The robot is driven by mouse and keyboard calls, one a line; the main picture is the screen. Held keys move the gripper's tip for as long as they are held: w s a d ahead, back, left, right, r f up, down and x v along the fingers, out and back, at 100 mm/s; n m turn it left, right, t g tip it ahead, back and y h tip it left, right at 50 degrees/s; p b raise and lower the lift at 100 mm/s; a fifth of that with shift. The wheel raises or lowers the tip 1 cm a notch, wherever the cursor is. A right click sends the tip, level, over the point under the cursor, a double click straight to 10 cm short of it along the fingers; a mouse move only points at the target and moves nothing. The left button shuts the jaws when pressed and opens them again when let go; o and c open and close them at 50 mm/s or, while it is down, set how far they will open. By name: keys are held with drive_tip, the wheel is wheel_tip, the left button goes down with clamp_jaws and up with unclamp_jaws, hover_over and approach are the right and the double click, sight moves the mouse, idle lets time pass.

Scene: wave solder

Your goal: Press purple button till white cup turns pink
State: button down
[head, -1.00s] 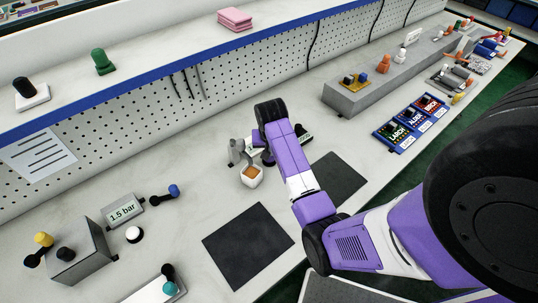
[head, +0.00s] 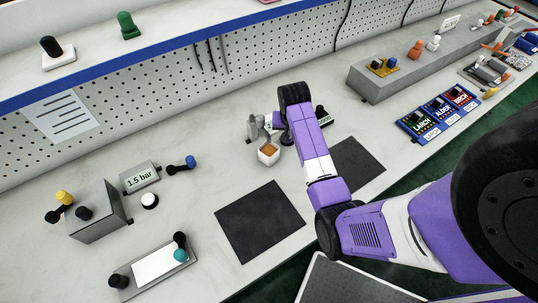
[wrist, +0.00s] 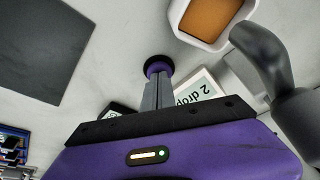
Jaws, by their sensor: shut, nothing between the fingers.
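The purple button (wrist: 157,63) with a dark rim shows in the wrist view at the tips of my gripper (wrist: 158,82). My gripper is shut and empty, its fingers overlapping the button's near side. I cannot tell whether the fingers press it down. The white cup (wrist: 182,27) stands beside the button and holds an orange-brown filling; no pink shows in it. In the head view the white cup (head: 266,158) stands left of my arm, below a grey spout. My arm hides the button and fingertips in the head view.
A dark grey spout (wrist: 262,55) arches close to the cup. A "2 drop" label (wrist: 194,88) lies beside my fingers, partly covered. A dark mat (head: 260,222) lies in front. A grey box (head: 100,212) and a "1.5 bar" display (head: 139,178) stand at left.

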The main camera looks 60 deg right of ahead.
drive_tip(key=shift+r, duration=0.1)
drive_tip(key=shift+r+p, duration=0.95)
drive_tip(key=shift+p, duration=0.2)
drive_tip(key=shift+f, duration=0.1)
drive_tip(key=shift+f+b, duration=0.6)
drive_tip(key=shift+f, duration=0.3)
drive_tip(key=shift+r, duration=0.1)
drive_tip(key=shift+r+p, duration=0.75)
drive_tip(key=shift+r, duration=0.1)
drive_tip(key=shift+f, duration=0.15)
